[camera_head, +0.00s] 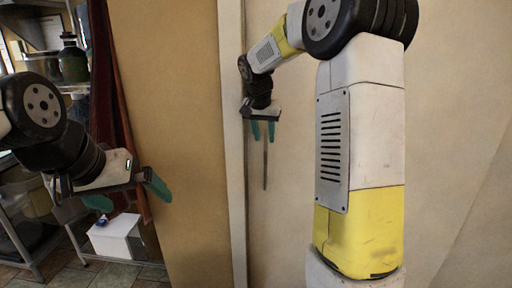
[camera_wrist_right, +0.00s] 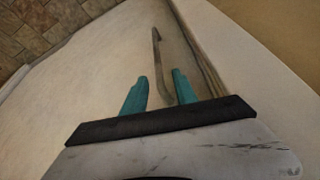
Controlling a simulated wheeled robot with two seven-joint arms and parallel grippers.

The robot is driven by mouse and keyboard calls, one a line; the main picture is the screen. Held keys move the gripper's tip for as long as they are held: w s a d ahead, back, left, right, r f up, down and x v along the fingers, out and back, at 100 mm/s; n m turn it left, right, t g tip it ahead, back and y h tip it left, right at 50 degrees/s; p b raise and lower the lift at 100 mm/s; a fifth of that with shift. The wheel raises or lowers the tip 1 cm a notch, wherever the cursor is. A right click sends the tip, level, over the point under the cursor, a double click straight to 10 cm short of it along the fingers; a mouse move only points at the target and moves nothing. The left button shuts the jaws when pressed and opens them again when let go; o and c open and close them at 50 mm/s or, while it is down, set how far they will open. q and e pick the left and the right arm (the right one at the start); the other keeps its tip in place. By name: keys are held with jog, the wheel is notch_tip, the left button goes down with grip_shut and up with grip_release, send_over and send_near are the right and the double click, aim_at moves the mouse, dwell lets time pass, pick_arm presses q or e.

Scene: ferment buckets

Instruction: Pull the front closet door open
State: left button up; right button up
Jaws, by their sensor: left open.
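The closet door is the cream panel (camera_head: 285,215) in the head view, to the right of a white upright strip (camera_head: 233,150). Its long thin metal handle (camera_head: 265,170) runs upright near that strip. My right gripper (camera_head: 263,131) is at the handle's upper part, pointing down. In the right wrist view the handle (camera_wrist_right: 156,50) runs in between the two teal fingers of my right gripper (camera_wrist_right: 159,76). The fingers stand apart, with a visible gap beside the handle. My left gripper (camera_head: 129,194) is open and empty, left of the tan wall panel.
A tan panel (camera_head: 165,100) stands left of the white strip. A dark red curtain (camera_head: 122,120), a metal shelf with a dark jar (camera_head: 73,62) and a white box (camera_head: 115,238) are at the left. Tiled floor (camera_head: 75,279) shows at lower left.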

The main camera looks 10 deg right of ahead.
aim_at(265, 143)
jog(key=shift+x, duration=2.75)
grip_shut()
